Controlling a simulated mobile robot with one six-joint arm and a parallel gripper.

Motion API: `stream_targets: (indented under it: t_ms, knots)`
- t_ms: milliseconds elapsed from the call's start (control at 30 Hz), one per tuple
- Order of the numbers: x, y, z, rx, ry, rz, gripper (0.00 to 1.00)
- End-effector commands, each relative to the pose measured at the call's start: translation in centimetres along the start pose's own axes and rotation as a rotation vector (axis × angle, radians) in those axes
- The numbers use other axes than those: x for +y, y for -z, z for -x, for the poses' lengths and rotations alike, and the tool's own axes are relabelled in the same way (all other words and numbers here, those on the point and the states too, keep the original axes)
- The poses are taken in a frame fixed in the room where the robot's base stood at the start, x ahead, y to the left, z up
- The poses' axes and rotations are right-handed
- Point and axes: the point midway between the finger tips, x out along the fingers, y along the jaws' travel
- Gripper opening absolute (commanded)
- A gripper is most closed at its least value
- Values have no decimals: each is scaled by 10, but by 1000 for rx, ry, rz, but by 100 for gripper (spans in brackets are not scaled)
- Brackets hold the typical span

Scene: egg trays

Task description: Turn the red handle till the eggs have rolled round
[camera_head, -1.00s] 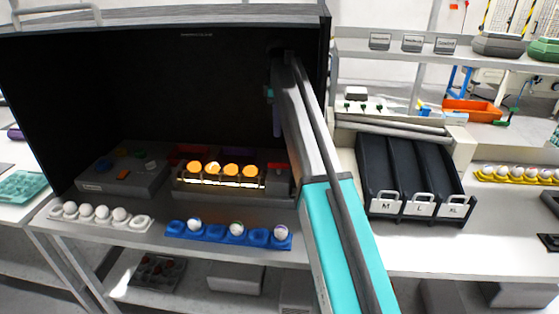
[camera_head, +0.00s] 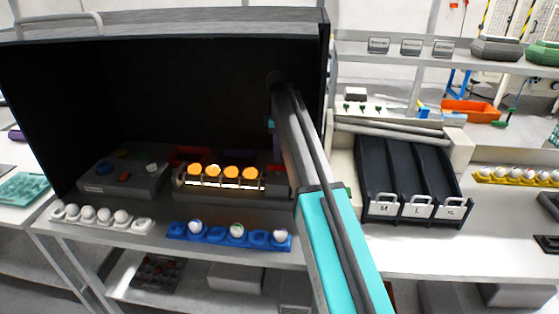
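Several eggs (camera_head: 211,171) glow orange in a row on the lit candling unit (camera_head: 230,194) inside the dark hood. The red handle, seen earlier at the unit's right end, is now hidden or lost in shadow behind my arm. My gripper (camera_head: 277,153) points down at that right end, inside the hood. It is small, dark and partly covered by my forearm. I cannot tell whether its fingers are open or shut, or whether they touch the handle.
The dark hood (camera_head: 130,100) encloses the unit. A grey control box (camera_head: 122,182) stands left of it. In front are a white egg tray (camera_head: 140,226) and a blue egg tray (camera_head: 205,235). Black sorting lanes (camera_head: 425,165) stand to the right.

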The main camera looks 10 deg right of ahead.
Motion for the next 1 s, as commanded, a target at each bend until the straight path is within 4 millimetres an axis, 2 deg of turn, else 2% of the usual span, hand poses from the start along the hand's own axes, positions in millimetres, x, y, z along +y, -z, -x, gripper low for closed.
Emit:
stream_targets:
  t_ms: [200,400,833,867,1000]
  knots:
    - [-1,-1,-27,0,1,-1,28]
    - [0,-1,-44,0,0,-1,28]
    - [1,-2,-51,0,0,-2,28]
    - [1,-2,-51,0,0,-2,25]
    - [1,-2,-51,0,0,-2,1]
